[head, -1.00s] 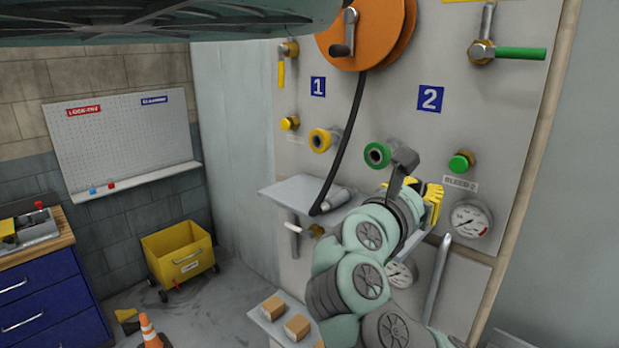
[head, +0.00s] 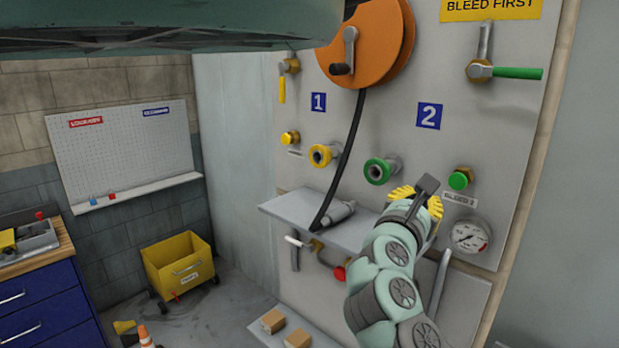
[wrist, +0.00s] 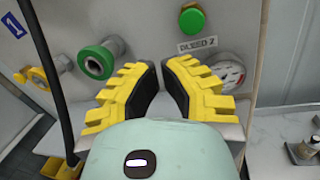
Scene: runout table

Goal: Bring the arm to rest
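My arm (head: 388,284) reaches up from the lower edge of the head view, in front of the panel. My gripper (head: 420,198) is at the right end of the grey shelf, below the green-ringed port, and its dark wrist part hides some of it. In the wrist view its two yellow fingers (wrist: 161,66) stand apart, with black pads facing each other and nothing between them. I see no contact with the panel, though the gap to the shelf is hard to judge.
A black hose (head: 345,155) hangs from the orange reel (head: 382,50), its grey end fitting (head: 340,212) on the shelf (head: 300,207). The panel carries a green-ringed port (head: 378,171), a green bleed cap (head: 460,179) and a gauge (head: 470,236). A yellow cart (head: 180,265) stands left.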

